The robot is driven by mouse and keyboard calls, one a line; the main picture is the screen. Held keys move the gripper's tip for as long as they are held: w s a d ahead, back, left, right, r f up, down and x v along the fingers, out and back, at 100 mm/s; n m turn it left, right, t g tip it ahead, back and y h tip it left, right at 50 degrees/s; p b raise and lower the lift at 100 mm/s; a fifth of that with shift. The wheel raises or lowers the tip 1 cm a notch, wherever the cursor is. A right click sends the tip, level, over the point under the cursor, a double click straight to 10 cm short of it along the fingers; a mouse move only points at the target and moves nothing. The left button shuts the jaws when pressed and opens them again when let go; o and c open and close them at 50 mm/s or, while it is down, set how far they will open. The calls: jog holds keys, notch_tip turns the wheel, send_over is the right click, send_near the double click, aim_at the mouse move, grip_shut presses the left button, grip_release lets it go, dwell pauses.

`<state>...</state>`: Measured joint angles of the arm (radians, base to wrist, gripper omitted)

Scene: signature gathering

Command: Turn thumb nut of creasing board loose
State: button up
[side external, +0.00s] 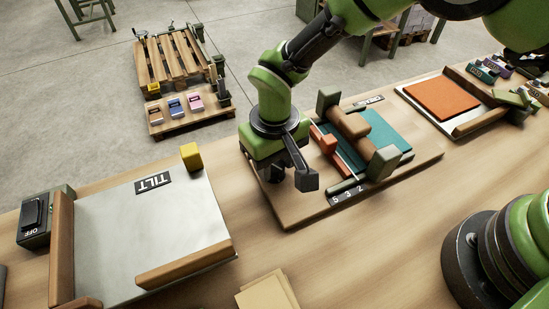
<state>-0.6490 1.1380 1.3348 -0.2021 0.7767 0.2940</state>
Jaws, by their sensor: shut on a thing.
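The creasing board (413,166) is a wooden base at the centre of the bench. It carries a teal sheet (388,131), a brown wooden roller or bar (349,122), an orange-red bar (322,139) and a scale strip marked 5 3 2 (347,195). My gripper (268,168) points down over the board's left end, shut, low against it. The thumb nut is hidden behind my gripper's body, so I cannot see its shape or how far it is turned. The fingertips are also mostly hidden.
A pale plate marked TILT (125,228) with wooden side bars is at left, near a yellow block (190,156) and a switch box marked OFF (38,217). Tan sheets (266,292) lie in front. An orange pad on a tray (441,98) is at right. Pallets stand on the floor behind.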

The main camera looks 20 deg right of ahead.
aim_at(275, 165)
jog(key=n, duration=1.2)
dwell(0.6)
jog(key=o, duration=0.9)
jog(key=shift+r, duration=0.1)
notch_tip(275, 165, up, 10)
jog(key=shift+f, duration=0.1)
